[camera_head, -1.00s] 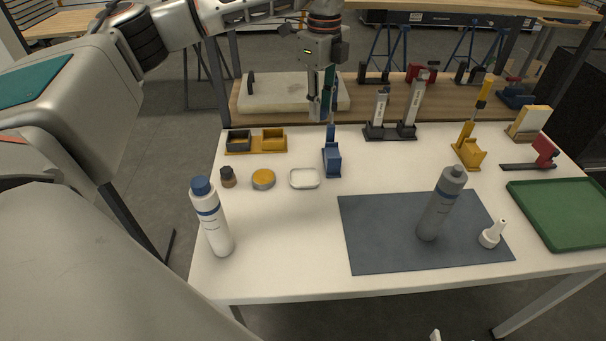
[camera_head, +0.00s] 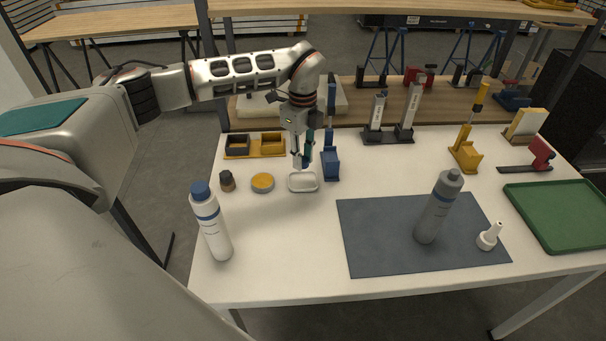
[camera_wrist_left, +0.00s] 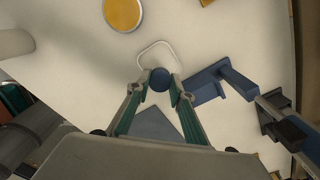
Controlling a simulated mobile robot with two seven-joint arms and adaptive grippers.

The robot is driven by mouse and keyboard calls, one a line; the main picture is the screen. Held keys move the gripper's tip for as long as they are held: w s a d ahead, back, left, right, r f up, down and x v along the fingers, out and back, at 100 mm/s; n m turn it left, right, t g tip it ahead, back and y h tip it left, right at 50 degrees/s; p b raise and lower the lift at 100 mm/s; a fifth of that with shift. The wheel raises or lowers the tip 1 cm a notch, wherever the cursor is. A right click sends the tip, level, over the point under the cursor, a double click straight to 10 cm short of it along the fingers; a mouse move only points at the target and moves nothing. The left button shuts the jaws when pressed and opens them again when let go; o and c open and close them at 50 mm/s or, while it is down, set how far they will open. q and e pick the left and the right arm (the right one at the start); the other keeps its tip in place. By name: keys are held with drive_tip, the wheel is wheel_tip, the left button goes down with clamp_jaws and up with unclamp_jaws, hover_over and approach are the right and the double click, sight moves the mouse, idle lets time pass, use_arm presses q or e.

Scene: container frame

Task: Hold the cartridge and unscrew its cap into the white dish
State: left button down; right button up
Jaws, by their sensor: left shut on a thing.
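My left gripper (camera_head: 302,163) is just above the white dish (camera_head: 303,187), fingers pointing down. In the left wrist view its teal fingertips close on a small round dark-blue piece (camera_wrist_left: 160,79) that looks like a cap. Beyond the piece, the dish rim (camera_wrist_left: 159,42) shows on the table. A grey cartridge (camera_head: 436,215) with a narrow grey top stands on the dark mat. A white cartridge-like bottle (camera_head: 213,232) with a blue top stands at the front left. My right gripper is out of view.
A blue holder (camera_head: 331,165) stands close to the right of the dish, a yellow tin (camera_head: 262,183) to its left. A white nozzle (camera_head: 488,238) is on the mat (camera_head: 375,245). A green tray (camera_head: 560,215) is at the right. The table front, between white bottle and mat, is clear.

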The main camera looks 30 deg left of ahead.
sight(303, 182)
use_arm(q)
drive_tip(key=shift+f, duration=3.2)
drive_tip(key=c, duration=2)
unclamp_jaws()
drive_tip(key=shift+f, duration=0.15)
drive_tip(key=shift+c, duration=0.2)
wheel_tip(303, 182, up, 12)
drive_tip(key=shift+r, duration=0.15)
